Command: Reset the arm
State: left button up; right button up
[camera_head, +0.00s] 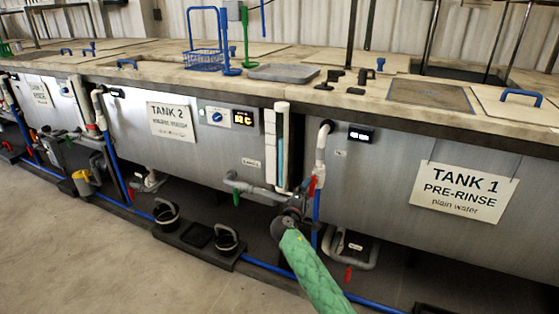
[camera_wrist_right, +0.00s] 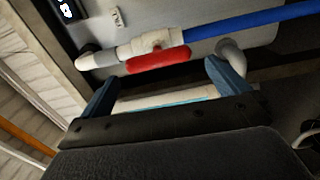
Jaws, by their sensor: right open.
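My right arm, in a green sleeve, reaches from the bottom of the head view to the front of the tanks. My right gripper (camera_head: 288,207) is near the pipes between Tank 2 and Tank 1. In the right wrist view its two blue fingers (camera_wrist_right: 165,88) are apart with nothing held between them. A red valve handle (camera_wrist_right: 160,59) on a white and blue pipe lies beyond the fingertips, apart from them. This looks like the red handle (camera_head: 312,186) beside the gripper in the head view. My left gripper is not in view.
Tank 2 (camera_head: 200,146) and Tank 1 (camera_head: 385,170) stand side by side under a long countertop. A white upright tube (camera_head: 283,140) and a blue floor pipe (camera_head: 262,267) are close to my arm. Black buckets (camera_head: 166,214) stand at left. Open floor lies front left.

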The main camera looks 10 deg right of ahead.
jog(key=s+a+r+m+g+y+p, duration=0.1)
jog(key=s+a+r+m+g+y, duration=0.2)
jog(key=s, duration=0.7)
jog(key=s+a+r+m+g+y+p, duration=0.1)
jog(key=s+a+m+g+y, duration=0.3)
jog(key=s, duration=0.5)
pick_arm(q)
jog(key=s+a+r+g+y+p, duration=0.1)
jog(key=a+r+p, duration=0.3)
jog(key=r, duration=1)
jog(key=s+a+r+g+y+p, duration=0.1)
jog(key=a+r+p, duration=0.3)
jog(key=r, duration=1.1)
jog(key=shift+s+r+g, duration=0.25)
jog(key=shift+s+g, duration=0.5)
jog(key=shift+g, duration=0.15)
pick_arm(e)
jog(key=s+a+f+g+y, duration=0.1)
jog(key=s+f+g, duration=0.1)
jog(key=s, duration=1.2)
jog(key=s+a+f+m+g+y, duration=0.1)
jog(key=s+f, duration=0.3)
jog(key=s, duration=0.9)
jog(key=s+a+f+g+y, duration=0.1)
jog(key=s+f+g+y, duration=0.1)
jog(key=s, duration=1.2)
jog(key=shift+s+f+g+y, duration=0.3)
jog(key=shift+f+y, duration=0.3)
jog(key=shift+f, duration=0.3)
